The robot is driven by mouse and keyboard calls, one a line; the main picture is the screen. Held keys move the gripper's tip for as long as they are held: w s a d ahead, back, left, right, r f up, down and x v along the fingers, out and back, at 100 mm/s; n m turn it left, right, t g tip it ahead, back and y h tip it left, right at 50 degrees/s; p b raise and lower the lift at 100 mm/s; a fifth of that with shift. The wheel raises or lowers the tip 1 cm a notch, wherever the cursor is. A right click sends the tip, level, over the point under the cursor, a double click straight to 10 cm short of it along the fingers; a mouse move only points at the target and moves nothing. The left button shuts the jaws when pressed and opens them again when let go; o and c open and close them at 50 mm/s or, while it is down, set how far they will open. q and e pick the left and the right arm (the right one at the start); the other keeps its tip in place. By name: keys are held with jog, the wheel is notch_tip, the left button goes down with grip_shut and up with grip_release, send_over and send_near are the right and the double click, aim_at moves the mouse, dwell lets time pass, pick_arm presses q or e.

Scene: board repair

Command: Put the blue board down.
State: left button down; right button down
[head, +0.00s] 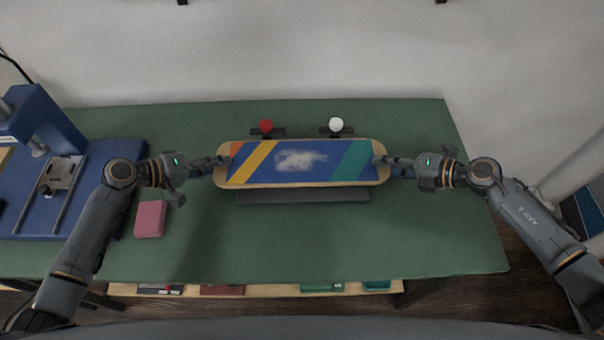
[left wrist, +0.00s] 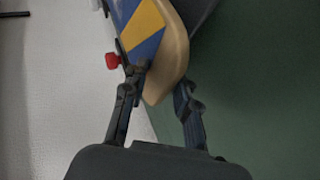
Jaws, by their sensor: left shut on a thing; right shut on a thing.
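The blue board (head: 315,165) is a long wooden-edged skateboard deck with yellow, orange and green stripes and a pale cloudy patch. It lies level over the middle of the green table. My left gripper (head: 222,166) is shut on its left end and my right gripper (head: 378,162) is shut on its right end. In the left wrist view my left gripper (left wrist: 160,85) has its fingers on both sides of the board's rounded end (left wrist: 168,70). A dark grey block (head: 302,196) shows under the board's near edge. I cannot tell whether the board touches it.
The green table (head: 300,245) is bare in front. A red knob (head: 266,126) and a white knob (head: 336,125) stand on dark mounts behind the board. A pink block (head: 149,219) lies at the left, beside a blue press (head: 35,130). A shelf (head: 270,290) holds items below.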

pick_arm(q)
jog(key=shift+w+a+f, duration=0.1)
jog(key=shift+f, duration=0.3)
pick_arm(e)
jog(key=shift+d+f, duration=0.1)
jog(key=shift+f, duration=0.3)
pick_arm(q)
jog(key=c, duration=1)
grip_release()
jog(key=shift+r, duration=0.15)
pick_arm(e)
jog(key=c, duration=1)
grip_release()
jog(key=shift+r, duration=0.15)
jog(key=shift+s, duration=0.1)
pick_arm(q)
jog(key=v, duration=1.2)
pick_arm(e)
jog(key=v, duration=1.1)
jog(key=shift+s+d+r, duration=0.2)
jog(key=shift+d+r, duration=0.05)
jog(key=shift+d, duration=0.05)
